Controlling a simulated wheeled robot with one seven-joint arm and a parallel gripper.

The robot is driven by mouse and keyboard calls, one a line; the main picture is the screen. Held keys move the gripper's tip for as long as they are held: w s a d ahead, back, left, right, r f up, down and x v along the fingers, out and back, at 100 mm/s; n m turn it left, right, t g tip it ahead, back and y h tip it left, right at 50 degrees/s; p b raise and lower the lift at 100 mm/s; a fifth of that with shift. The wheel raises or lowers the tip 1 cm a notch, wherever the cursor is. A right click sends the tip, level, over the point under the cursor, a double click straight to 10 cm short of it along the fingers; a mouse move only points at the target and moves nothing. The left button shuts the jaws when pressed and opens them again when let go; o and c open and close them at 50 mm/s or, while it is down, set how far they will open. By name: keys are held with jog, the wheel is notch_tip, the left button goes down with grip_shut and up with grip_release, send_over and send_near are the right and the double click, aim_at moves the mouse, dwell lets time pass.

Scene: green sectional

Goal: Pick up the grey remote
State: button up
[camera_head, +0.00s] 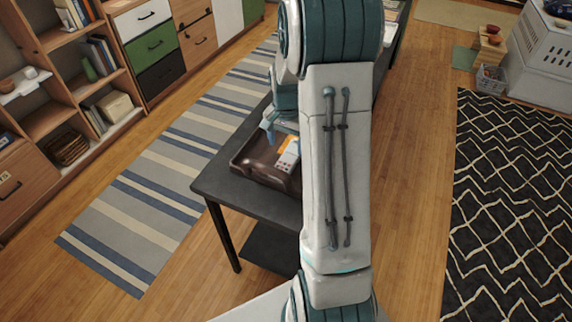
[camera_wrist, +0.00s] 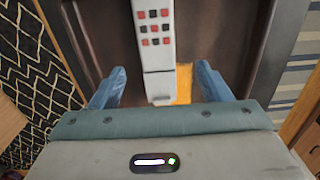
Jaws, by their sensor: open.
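The grey remote (camera_wrist: 155,45) has red and dark buttons and lies in a brown tray; in the wrist view it extends down between my fingers. My gripper (camera_wrist: 160,88) is open, with one blue finger on each side of the remote's near end and a gap on both sides. In the head view the remote (camera_head: 289,155) lies in the dark brown tray (camera_head: 262,178), and my gripper (camera_head: 269,131) is over the tray's left part. My arm hides the tray's right side. I cannot tell the exact height of the fingers above the remote.
An orange item (camera_wrist: 184,84) lies beside and partly under the remote. The tray stands on a black table (camera_head: 215,182). A striped rug (camera_head: 150,185) lies left of the table, with shelves (camera_head: 75,90) beyond. A black patterned rug (camera_head: 510,200) lies at right.

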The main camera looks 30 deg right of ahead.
aim_at(286, 161)
jog(key=shift+s+a+f, duration=0.1)
jog(key=shift+s+f, duration=0.1)
jog(key=shift+f, duration=1.5)
jog(key=shift+s+a+f, duration=0.1)
jog(key=shift+s+f, duration=0.05)
jog(key=shift+f, duration=1.55)
jog(key=c, duration=1.1)
